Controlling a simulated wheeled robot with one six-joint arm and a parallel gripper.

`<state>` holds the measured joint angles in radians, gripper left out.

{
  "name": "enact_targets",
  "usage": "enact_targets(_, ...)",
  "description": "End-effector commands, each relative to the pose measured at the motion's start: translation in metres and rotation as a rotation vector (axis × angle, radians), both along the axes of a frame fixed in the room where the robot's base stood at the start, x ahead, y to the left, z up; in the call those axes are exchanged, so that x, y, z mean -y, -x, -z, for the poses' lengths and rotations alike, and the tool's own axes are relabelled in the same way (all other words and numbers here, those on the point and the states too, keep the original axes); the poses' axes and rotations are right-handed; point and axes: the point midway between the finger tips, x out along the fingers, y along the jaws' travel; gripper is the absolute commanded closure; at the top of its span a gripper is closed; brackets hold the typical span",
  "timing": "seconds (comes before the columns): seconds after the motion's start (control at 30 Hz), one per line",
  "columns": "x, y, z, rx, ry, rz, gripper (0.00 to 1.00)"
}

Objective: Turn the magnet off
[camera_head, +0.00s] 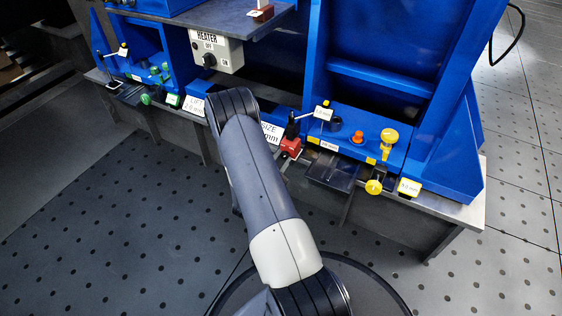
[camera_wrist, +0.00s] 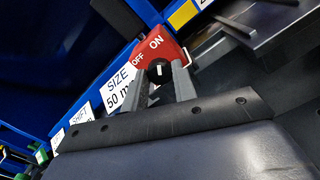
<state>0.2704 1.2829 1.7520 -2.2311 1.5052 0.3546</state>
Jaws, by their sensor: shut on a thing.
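The magnet switch is a red block (camera_wrist: 168,46) marked OFF on its left and ON on its right in the wrist view, with a round black knob (camera_wrist: 159,69). The knob has a short white mark that stands roughly upright in the picture; which label it points to is hard to tell. My gripper (camera_wrist: 160,72) has its two grey fingers on either side of the knob and is shut on it. In the head view the red block (camera_head: 290,147) shows beside my arm; my gripper is hidden there behind the arm.
A "SIZE 50 mm" sign (camera_wrist: 120,89) stands just left of the switch. In the head view, a blue fixture (camera_head: 365,125) with orange and yellow knobs is to the right. A heater box (camera_head: 216,50) stands at upper left.

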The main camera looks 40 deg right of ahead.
Motion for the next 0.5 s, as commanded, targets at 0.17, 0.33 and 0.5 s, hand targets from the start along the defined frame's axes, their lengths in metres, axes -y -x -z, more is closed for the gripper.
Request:
enact_targets(0.17,0.0,0.0002,0.0003,0.005,-0.004,0.0,0.96)
enact_targets(0.33,0.0001,0.0001,0.0002,0.004,-0.003,0.0,0.96)
enact_targets(0.5,0.0001,0.0001,0.0002,0.004,-0.003,0.0,0.65)
